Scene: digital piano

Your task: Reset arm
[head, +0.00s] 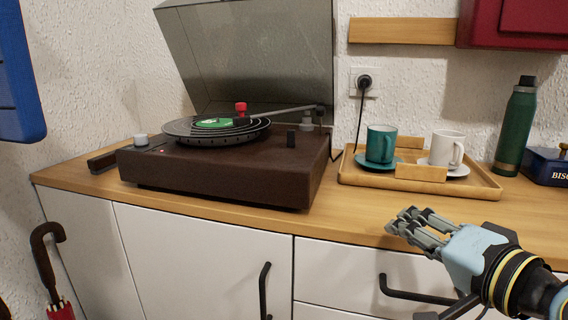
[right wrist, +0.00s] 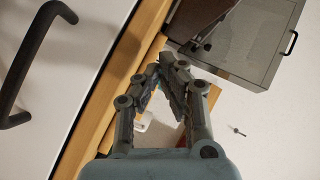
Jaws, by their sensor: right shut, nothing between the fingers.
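A dark brown turntable (head: 220,172) stands on the cabinet top with its smoky lid (head: 255,60) raised. A black record with a green label (head: 215,123) lies on it, and a red-topped piece (head: 241,108) shows at the record. The tonearm (head: 285,111) reaches from the right rear toward the record. My right gripper (head: 402,226) is in front of the cabinet's edge, right of the turntable and apart from it. In the right wrist view its fingers (right wrist: 165,70) come together, empty. My left gripper is not in view.
A wooden tray (head: 480,184) with a teal cup (head: 381,143) and a white cup (head: 446,148) stands behind my right gripper. A green bottle (head: 515,126) and a dark blue tin (head: 548,166) are farther right. Drawer handles (head: 410,292) stick out below.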

